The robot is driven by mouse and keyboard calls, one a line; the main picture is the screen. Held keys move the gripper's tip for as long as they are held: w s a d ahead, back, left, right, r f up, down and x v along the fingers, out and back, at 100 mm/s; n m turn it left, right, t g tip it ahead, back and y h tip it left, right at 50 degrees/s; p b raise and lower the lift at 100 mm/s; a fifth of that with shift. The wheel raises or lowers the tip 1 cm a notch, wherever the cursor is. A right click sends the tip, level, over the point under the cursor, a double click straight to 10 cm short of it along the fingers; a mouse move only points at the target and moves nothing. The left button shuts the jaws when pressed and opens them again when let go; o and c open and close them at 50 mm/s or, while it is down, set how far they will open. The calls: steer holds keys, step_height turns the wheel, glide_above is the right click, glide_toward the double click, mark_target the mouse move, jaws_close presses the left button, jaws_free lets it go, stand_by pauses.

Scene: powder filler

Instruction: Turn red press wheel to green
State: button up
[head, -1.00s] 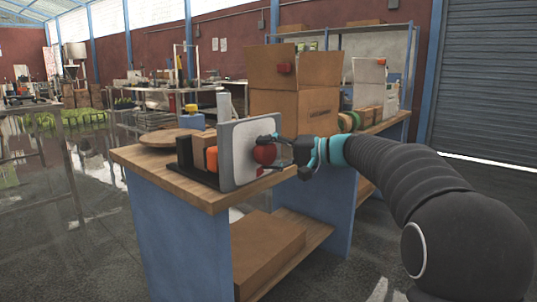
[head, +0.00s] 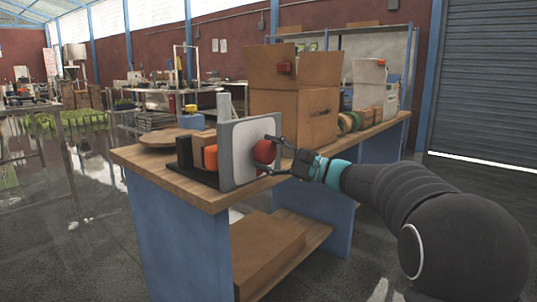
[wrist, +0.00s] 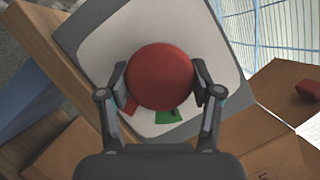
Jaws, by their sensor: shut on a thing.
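The red press wheel (head: 264,151) is a round knob on the face of an upright white panel with a grey border (head: 238,165), at the near end of the workbench. In the wrist view the red wheel (wrist: 160,77) fills the space between the fingers. My gripper (head: 266,156) is shut on the wheel, with one finger on each side of it; it also shows in the wrist view (wrist: 161,85). Below the wheel on the panel are a red mark (wrist: 130,107) and a green mark (wrist: 168,116), both partly hidden.
Behind the panel stand an orange block (head: 211,158) and other small blocks on a black base. A large open cardboard box (head: 290,112) stands behind on the wooden bench top (head: 150,165). The floor right of the bench is clear.

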steer(key=shift+m+t, duration=0.3)
steer(key=shift+m, duration=0.4)
steer(key=o, duration=1.1)
steer(key=shift+o, duration=0.2)
steer(key=shift+d+f, duration=0.1)
steer(key=v, duration=1.1)
steer(key=shift+d+f, duration=0.2)
steer(key=shift+d, duration=0.1)
steer(key=shift+s, duration=0.1)
